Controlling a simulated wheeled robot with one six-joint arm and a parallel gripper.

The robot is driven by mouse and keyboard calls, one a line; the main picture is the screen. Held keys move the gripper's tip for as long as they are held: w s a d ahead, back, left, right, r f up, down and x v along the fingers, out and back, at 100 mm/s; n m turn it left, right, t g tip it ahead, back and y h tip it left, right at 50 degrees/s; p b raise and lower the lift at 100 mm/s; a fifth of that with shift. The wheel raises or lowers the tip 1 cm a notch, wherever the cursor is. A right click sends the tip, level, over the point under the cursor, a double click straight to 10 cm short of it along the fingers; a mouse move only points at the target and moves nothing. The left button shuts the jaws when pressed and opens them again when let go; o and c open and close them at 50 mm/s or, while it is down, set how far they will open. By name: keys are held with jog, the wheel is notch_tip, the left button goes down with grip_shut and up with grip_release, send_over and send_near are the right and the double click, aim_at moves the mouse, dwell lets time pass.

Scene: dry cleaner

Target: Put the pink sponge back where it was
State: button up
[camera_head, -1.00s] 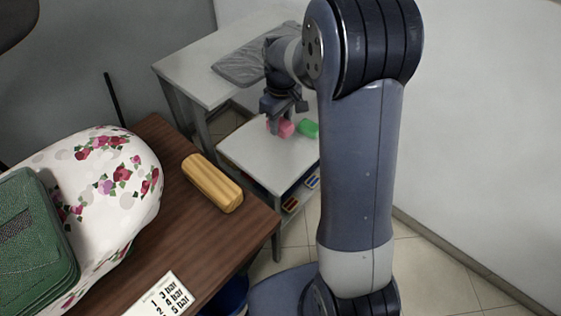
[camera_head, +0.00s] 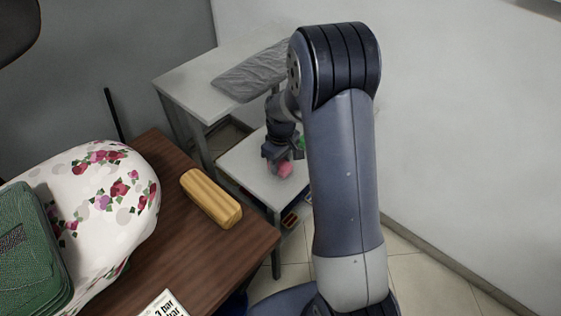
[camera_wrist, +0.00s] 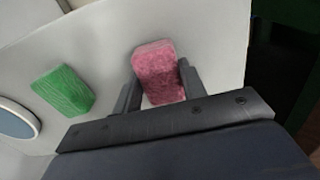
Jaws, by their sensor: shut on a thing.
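The pink sponge (camera_head: 285,169) is at the lower end of my gripper (camera_head: 275,160) in the head view, over the low white table near its front edge. In the wrist view the pink sponge (camera_wrist: 160,73) sits between the two fingers of my gripper (camera_wrist: 158,82), which is shut on it. I cannot tell whether the sponge touches the tabletop. A green sponge (camera_wrist: 64,90) lies on the white surface to the left of it in the wrist view. In the head view the green sponge (camera_head: 301,143) is mostly hidden behind my arm.
The low white table (camera_head: 240,165) stands beside a taller white table with a folded grey cloth (camera_head: 250,75). A brown table (camera_head: 190,235) at the left bears a yellow block (camera_head: 211,198) and a floral ironing cover (camera_head: 120,190). A round blue-grey thing (camera_wrist: 14,122) shows in the wrist view.

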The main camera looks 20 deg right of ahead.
aim_at(281, 164)
jog(key=shift+f, duration=0.2)
jog(key=o, duration=1.3)
notch_tip(281, 164, up, 12)
jog(key=shift+s+r+p, duration=0.15)
jog(key=shift+r+p, duration=0.1)
jog(key=shift+p, duration=0.15)
